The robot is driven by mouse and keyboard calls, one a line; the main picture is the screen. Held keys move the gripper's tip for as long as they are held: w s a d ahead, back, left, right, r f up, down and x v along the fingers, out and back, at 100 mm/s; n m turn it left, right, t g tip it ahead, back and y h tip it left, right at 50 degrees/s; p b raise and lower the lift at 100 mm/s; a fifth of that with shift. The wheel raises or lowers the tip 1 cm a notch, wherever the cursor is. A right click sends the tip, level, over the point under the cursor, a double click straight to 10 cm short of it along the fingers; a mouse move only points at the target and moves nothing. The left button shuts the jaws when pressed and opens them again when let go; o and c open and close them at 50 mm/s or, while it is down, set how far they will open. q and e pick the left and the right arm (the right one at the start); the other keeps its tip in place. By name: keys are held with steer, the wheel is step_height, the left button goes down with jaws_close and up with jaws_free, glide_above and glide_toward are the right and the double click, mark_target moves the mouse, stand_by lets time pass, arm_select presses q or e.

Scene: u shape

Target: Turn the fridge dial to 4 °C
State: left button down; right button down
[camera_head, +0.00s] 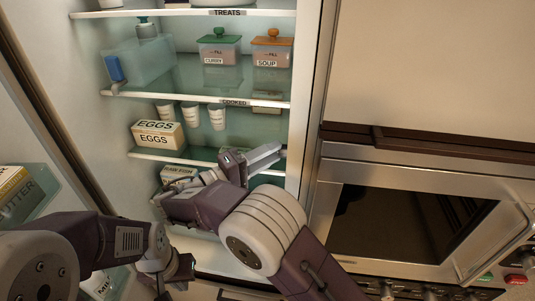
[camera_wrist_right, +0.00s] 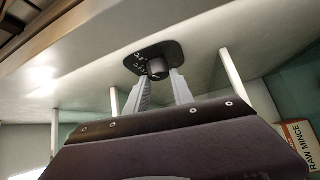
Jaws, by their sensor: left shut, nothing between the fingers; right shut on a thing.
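The fridge dial (camera_wrist_right: 157,68) is a black round knob on a dark plate with small white marks, fixed to a pale inner fridge wall. The marks are too small to read. My right gripper (camera_wrist_right: 158,88) has its two grey fingers on either side of the knob, shut on it. My left gripper (camera_head: 178,280) is shut and empty, low in front of the fridge, apart from the dial.
The open fridge has shelves with an egg carton (camera_head: 157,134), white cups (camera_head: 191,116), a curry tub (camera_head: 220,62) and a soup tub (camera_head: 271,60). A raw mince box (camera_wrist_right: 301,146) is near my right gripper. The open door holds butter (camera_head: 14,190). An oven (camera_head: 410,222) stands right.

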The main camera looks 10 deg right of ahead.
steer(key=shift+d+r+y+p, duration=0.1)
steer(key=shift+r+y+p, duration=0.2)
stand_by(0.6)
stand_by(0.9)
